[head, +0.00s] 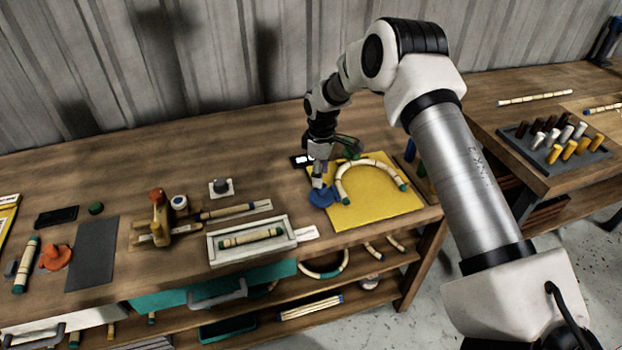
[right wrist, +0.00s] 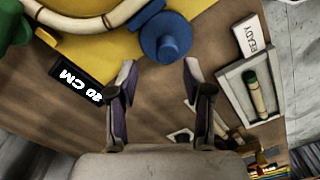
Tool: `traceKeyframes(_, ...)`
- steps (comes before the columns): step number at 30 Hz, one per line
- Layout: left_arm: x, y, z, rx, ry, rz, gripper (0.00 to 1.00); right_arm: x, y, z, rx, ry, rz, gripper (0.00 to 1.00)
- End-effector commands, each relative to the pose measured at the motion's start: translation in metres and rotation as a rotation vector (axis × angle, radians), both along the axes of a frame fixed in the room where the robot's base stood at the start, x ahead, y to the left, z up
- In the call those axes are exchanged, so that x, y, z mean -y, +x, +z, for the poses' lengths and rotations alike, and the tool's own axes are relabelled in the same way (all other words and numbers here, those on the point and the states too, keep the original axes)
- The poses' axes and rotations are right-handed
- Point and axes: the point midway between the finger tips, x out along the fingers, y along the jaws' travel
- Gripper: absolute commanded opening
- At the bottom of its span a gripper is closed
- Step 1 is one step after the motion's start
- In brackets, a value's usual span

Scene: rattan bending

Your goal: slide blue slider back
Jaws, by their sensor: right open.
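The blue slider (head: 321,197) sits at the left edge of the yellow board (head: 388,206), a round disc with a knob on top. It also shows in the right wrist view (right wrist: 167,40), just beyond my fingertips. My right gripper (head: 317,181) is above and close beside it in the head view. In the right wrist view my right gripper (right wrist: 158,78) has its fingers spread with nothing between them. Whether a finger touches the slider I cannot tell. A bent rattan piece (head: 368,164) with green ends arches over the board. My left gripper is not in view.
A black "30 CM" label (right wrist: 75,84) lies beside the board. A white tray (head: 252,256) holding a rattan stick and a "READY" card (right wrist: 253,37) are nearby. A clamp-like wooden tool (head: 158,215) stands further left.

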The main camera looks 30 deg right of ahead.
Motion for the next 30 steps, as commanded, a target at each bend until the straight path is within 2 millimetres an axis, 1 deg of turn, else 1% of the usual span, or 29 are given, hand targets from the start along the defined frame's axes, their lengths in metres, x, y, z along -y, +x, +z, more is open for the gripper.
traceKeyframes(1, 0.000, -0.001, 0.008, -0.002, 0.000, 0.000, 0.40, 0.000, 0.000, -0.007, -0.004, 0.000, -0.001, 0.51)
traceKeyframes(4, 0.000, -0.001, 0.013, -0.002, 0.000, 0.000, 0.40, 0.000, 0.000, -0.027, -0.004, 0.000, -0.001, 0.51)
traceKeyframes(7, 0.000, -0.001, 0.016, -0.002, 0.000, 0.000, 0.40, 0.000, 0.001, -0.041, -0.002, -0.001, 0.000, 0.51)
traceKeyframes(10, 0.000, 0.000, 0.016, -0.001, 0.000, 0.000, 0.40, 0.000, 0.000, -0.049, -0.001, -0.001, 0.000, 0.51)
traceKeyframes(16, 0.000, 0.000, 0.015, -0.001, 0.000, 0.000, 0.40, 0.000, 0.001, -0.050, 0.000, 0.000, -0.001, 0.51)
traceKeyframes(17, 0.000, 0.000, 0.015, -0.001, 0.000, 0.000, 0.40, 0.000, 0.001, -0.049, 0.000, 0.000, -0.001, 0.40)
traceKeyframes(18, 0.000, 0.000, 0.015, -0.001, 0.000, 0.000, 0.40, 0.000, 0.001, -0.049, 0.000, 0.000, -0.001, 0.26)
traceKeyframes(20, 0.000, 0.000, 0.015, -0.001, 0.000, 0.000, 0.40, 0.000, 0.000, -0.049, -0.001, -0.001, -0.001, 0.05)
traceKeyframes(21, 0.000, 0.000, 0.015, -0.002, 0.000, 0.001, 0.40, 0.000, 0.000, -0.049, -0.001, 0.000, -0.001, 0.00)
traceKeyframes(27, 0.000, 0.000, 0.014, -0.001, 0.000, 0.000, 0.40, -0.002, 0.000, -0.050, -0.002, -0.001, 0.000, 0.00)
traceKeyframes(30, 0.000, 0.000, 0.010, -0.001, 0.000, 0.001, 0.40, -0.011, 0.003, -0.052, -0.002, -0.001, 0.001, 0.00)
